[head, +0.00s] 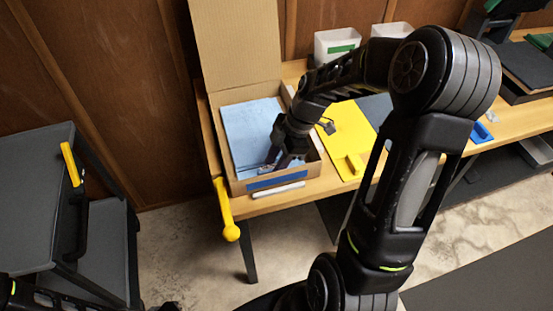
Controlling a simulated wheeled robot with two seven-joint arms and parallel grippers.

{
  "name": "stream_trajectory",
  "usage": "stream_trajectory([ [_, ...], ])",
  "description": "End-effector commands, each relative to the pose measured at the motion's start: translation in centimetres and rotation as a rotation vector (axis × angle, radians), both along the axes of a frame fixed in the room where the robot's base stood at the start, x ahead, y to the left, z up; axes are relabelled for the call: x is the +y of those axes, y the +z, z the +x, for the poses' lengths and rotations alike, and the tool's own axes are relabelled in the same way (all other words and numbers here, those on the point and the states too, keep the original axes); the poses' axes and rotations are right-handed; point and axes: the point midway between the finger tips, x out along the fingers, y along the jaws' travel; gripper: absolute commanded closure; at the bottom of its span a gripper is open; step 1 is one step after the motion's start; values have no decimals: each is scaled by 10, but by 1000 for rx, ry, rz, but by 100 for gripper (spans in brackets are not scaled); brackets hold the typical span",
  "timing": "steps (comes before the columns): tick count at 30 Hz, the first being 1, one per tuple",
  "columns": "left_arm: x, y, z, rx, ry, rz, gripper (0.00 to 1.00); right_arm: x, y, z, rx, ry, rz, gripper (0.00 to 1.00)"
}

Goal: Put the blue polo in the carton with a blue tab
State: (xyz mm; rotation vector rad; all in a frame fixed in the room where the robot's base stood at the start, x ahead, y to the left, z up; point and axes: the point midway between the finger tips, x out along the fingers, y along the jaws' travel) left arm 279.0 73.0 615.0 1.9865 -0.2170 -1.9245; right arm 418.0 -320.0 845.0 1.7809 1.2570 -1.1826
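The carton (228,158) stands on the left end of the wooden table with its tall lid flap raised at the back. A blue tab (274,178) is on its front wall. The blue polo (250,128), light blue and folded flat, lies inside the carton. My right gripper (278,158) reaches down into the carton's front right part, over the polo. Its two fingers look spread apart, close to the cloth; I cannot tell if they touch it. My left gripper is not clearly in view; only dark parts of my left arm show along the bottom left edge.
A yellow folded item on a yellow board (347,137) lies right of the carton. White bins (335,46) stand behind, one with a green label. A yellow handle (226,210) hangs at the table's left corner. A grey cart (38,190) stands at left, with floor between.

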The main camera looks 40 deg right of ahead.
Motion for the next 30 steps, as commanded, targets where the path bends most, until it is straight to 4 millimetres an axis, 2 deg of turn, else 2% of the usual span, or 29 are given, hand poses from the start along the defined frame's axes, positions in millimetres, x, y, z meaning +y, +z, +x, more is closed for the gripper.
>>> stream_trajectory([
  [5, 0, 2, 0, 0, 0, 0, 100, -3, 8, 0, -3, -2, -2, 64],
  [8, 0, 0, 0, 0, 0, 0, 100, -8, 21, -1, -5, -1, -3, 64],
  [21, 0, -5, 0, 0, 0, 0, 100, -38, 99, -13, -2, -1, -2, 64],
  [25, 0, -5, 0, 0, 0, 0, 100, -42, 110, -15, -2, -1, -1, 64],
  [30, 0, -5, 0, 0, 0, 0, 100, -43, 113, -16, 1, 0, 0, 64],
])
